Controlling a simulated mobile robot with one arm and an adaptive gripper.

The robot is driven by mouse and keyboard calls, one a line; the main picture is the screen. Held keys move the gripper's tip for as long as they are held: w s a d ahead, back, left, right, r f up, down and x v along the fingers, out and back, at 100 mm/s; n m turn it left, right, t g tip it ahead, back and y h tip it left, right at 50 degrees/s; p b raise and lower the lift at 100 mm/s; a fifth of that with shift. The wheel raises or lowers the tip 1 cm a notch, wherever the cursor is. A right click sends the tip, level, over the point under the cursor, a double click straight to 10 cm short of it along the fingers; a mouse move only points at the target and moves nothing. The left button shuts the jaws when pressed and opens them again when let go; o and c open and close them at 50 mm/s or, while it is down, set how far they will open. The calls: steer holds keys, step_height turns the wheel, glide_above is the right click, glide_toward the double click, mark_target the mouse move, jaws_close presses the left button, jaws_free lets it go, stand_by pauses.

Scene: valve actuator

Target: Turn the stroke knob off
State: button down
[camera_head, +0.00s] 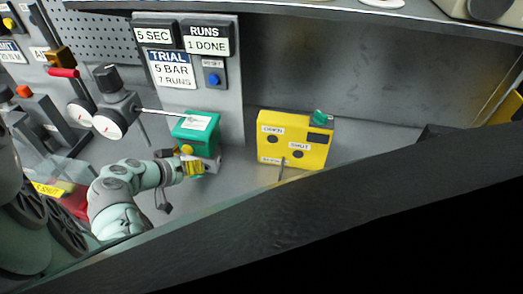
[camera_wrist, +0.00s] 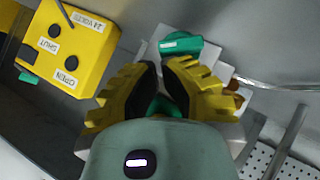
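No label reading "stroke" is legible in either view. A green actuator (camera_head: 196,131) with a white label sits on a grey body below the trial panel; green parts of it (camera_wrist: 182,44) show beyond my fingers in the wrist view. My gripper (camera_head: 193,166) is at its front lower side, by a small yellow part (camera_head: 186,149). In the wrist view my yellow fingers with black pads (camera_wrist: 161,68) converge, with a narrow gap at the tips and a green piece behind them. Whether they hold anything is hidden.
A yellow box (camera_head: 292,146) labelled OPEN and SHUT, with a green knob (camera_head: 320,117) on top, stands to the right. A gauge regulator (camera_head: 115,108) and thin metal rod are left of the actuator. A dark edge crosses the foreground. Bench between actuator and box is clear.

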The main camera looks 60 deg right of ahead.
steer(key=shift+s+d+f+m+t+y+b, duration=0.2)
steer(key=shift+s+f+m+t+y+b, duration=0.25)
steer(key=shift+b, duration=0.5)
stand_by(0.3)
steer(key=shift+s+t+b, duration=0.2)
steer(key=shift+t+b, duration=0.1)
steer(key=shift+t, duration=0.15)
steer(key=shift+s+d+f+m+t+y+b, duration=0.1)
steer(key=shift+s+f+m+t+y+b, duration=0.15)
steer(key=shift+m+t+b, duration=0.2)
steer(key=shift+s+d+f+m+t+y+b, duration=0.1)
steer(key=shift+m+t+y+b, duration=0.25)
steer(key=shift+t, duration=0.2)
steer(key=shift+b, duration=0.3)
steer(key=shift+s+f, duration=0.1)
